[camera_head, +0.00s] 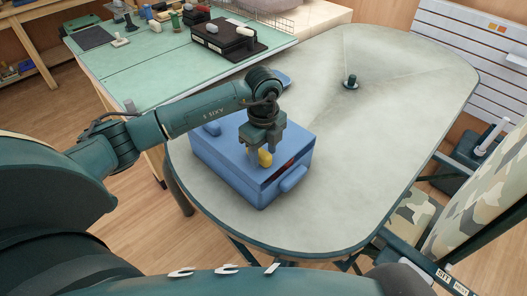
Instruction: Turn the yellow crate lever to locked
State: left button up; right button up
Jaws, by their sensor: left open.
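A blue crate (223,165) with a closed lid and a handle on its right side stands on the grey table. A small yellow lever (265,158) stands up on the crate's lid, near the front right. My left gripper (262,150) points down over the lid, with its open fingers at the lever. The fingers partly hide the lever, and I cannot tell whether they touch it. A dark red strip shows on the crate beside the lever. My right gripper is not in view.
The grey table (385,145) is mostly bare right of the crate, with a small dark knob-like object (351,82) toward the back. A green-topped workbench (150,75) with a black case (228,40) stands behind. A camouflage chair (481,200) is at the right.

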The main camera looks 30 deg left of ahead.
pick_arm(q)
jog(key=shift+f, duration=0.55)
jog(key=c, duration=1)
